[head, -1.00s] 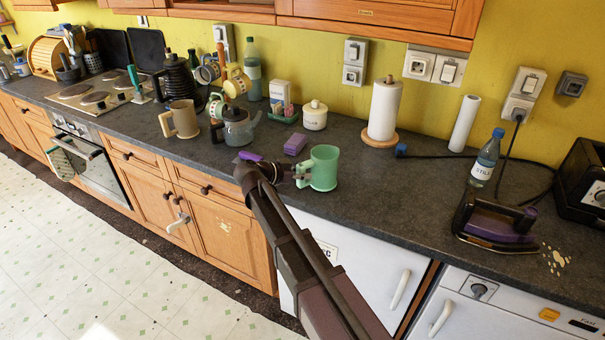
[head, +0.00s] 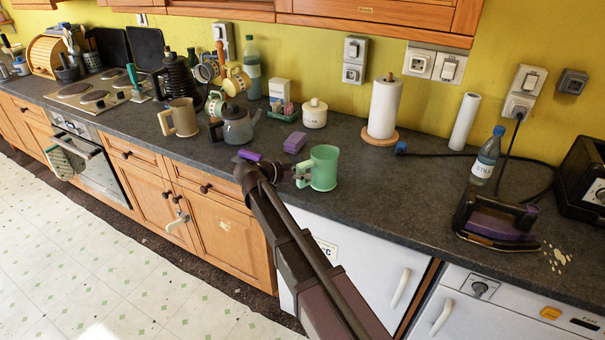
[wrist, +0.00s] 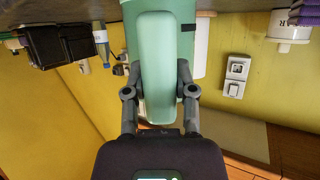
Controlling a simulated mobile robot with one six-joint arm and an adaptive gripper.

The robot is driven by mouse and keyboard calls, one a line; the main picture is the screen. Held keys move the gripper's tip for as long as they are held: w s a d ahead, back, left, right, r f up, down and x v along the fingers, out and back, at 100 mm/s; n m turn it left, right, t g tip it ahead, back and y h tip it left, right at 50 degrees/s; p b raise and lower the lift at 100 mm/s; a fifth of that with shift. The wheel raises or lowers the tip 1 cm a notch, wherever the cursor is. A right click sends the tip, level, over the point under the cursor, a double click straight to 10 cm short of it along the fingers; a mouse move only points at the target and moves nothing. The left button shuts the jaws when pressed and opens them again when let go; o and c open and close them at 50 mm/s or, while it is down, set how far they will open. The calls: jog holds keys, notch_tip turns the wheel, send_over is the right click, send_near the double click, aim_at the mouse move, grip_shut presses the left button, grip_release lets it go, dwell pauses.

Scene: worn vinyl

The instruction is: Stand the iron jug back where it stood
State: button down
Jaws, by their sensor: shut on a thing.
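A pale green jug (head: 323,168) is upright at the front part of the dark worktop (head: 400,190). I take it to be the iron jug. My gripper (head: 299,174) reaches it from the left in the head view and is shut on its handle. In the wrist view the gripper (wrist: 158,98) has a finger on each side of the green handle (wrist: 155,60), and the jug's body (wrist: 183,40) is behind. I cannot tell whether its base touches the worktop. The iron (head: 495,220), dark and purple, stands at the right.
A purple sponge (head: 295,142) lies behind the jug. A paper towel roll (head: 384,108), a lidded white pot (head: 314,113), a grey teapot (head: 236,127) and a beige jug (head: 179,118) stand around. A bottle (head: 486,156) is by the iron. Worktop between jug and iron is clear.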

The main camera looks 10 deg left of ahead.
jog(key=shift+f, duration=0.25)
dwell(0.3)
jog(key=shift+c, duration=1.8)
grip_release()
jog(key=shift+s+a+r, duration=0.15)
jog(key=shift+s+a, duration=0.05)
jog(key=shift+s+a+r, duration=0.3)
jog(key=shift+s+a, duration=0.15)
jog(key=shift+a, duration=0.05)
jog(key=shift+s+a+r+p, duration=0.1)
jog(key=shift+s+a+p, duration=0.15)
jog(key=shift+p, duration=0.1)
jog(key=shift+s+a+r, duration=0.3)
jog(key=shift+s+a, duration=0.05)
jog(key=shift+a, duration=0.15)
jog(key=shift+s+a+r+p, duration=0.25)
jog(key=shift+s+a+p, duration=0.15)
jog(key=shift+a+p, duration=0.1)
